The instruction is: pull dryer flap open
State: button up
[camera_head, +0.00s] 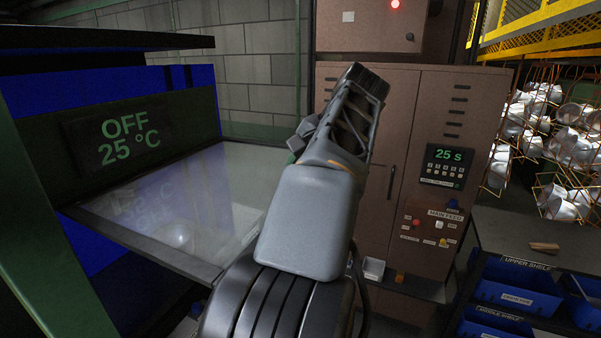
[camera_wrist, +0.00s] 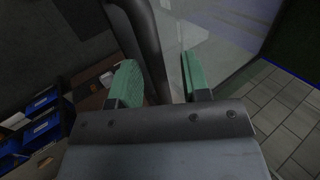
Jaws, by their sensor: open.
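The dryer stands at the left of the head view, with a display (camera_head: 123,138) reading OFF 25 °C. Its pale, see-through flap (camera_head: 205,190) juts out from below the display, with a dark front edge. The wrist view also shows a clear panel (camera_wrist: 222,35). My gripper (camera_wrist: 160,76) is open, its two green fingertips apart. A dark, rounded bar (camera_wrist: 145,40) runs between and beyond the fingertips in that view; I cannot tell whether they touch it. In the head view my wrist and arm hide most of the gripper and the flap's right end.
A brown control cabinet (camera_head: 455,100) stands behind my arm. At the right, wire hangers (camera_head: 545,140) hold several metal pots above a dark shelf unit (camera_head: 525,232) with blue bins (camera_head: 515,285).

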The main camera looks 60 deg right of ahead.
jog(key=v, duration=0.6)
dwell(0.5)
